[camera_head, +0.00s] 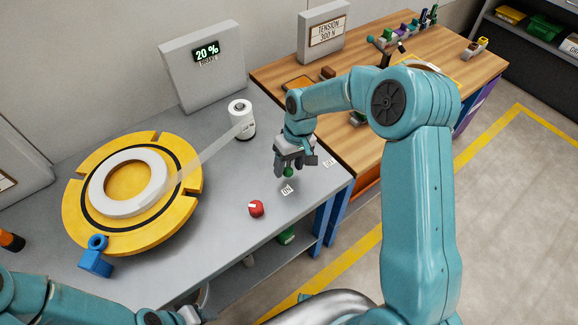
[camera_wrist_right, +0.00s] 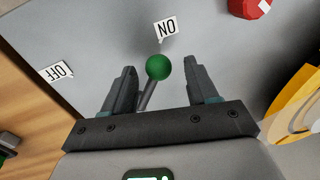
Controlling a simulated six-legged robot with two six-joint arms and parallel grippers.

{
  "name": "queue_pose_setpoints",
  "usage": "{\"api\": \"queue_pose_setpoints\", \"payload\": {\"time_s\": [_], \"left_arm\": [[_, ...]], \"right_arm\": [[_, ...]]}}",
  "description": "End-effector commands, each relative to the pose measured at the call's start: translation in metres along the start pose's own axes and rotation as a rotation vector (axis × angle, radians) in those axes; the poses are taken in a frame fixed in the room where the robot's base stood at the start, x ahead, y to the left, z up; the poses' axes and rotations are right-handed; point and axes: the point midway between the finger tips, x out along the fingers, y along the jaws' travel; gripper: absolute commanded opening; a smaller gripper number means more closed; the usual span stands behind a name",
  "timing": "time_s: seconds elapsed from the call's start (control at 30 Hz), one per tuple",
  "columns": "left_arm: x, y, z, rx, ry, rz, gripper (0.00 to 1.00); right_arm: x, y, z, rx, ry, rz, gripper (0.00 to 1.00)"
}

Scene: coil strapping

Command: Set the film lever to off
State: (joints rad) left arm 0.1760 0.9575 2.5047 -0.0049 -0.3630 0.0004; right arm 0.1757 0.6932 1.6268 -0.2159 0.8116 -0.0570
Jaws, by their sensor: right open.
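The film lever has a green ball knob (camera_wrist_right: 158,67) on a thin grey rod and leans toward the ON label (camera_wrist_right: 166,29). The OFF label (camera_wrist_right: 56,72) lies to the left in the right wrist view. My right gripper (camera_wrist_right: 161,72) is open, with one finger on each side of the lever; I see gaps between the fingers and the knob. In the head view my right gripper (camera_head: 293,160) hangs over the grey table by the green knob (camera_head: 289,172), which it partly hides. My left arm enters at the bottom left; its gripper (camera_head: 172,317) is cut off by the edge.
A red knob (camera_head: 256,209) sits on the grey table near the ON label. A yellow turntable (camera_head: 190,192) carries a white coil, with film running to a white roll (camera_head: 241,122). A display (camera_head: 204,62) reads 20 %. A wooden bench (camera_head: 370,140) stands to the right.

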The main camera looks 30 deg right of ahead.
Motion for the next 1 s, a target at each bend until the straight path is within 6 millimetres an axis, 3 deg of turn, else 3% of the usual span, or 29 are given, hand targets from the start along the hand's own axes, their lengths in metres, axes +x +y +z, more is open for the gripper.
{"api": "queue_pose_setpoints", "payload": {"time_s": [0.17,0.43,0.6,1.0], "left_arm": [[-0.0005,0.0002,0.0,0.0,0.0,0.0,0.54],[-0.0004,0.0001,0.0,0.0,0.0,0.0,0.54],[-0.0004,0.0001,0.0,0.0,0.0,0.0,0.54],[0.0008,-0.0003,0.0,0.0,0.0,0.0,0.54]], "right_arm": [[0.0127,0.0013,-0.0007,0.0,0.0,0.0,0.58],[0.0137,0.0021,-0.0009,0.001,0.001,0.0,0.58],[0.0135,0.002,-0.0009,0.0,0.001,0.0,0.03],[0.0117,0.0094,0.0026,-0.025,-0.002,0.0,0.0]]}}
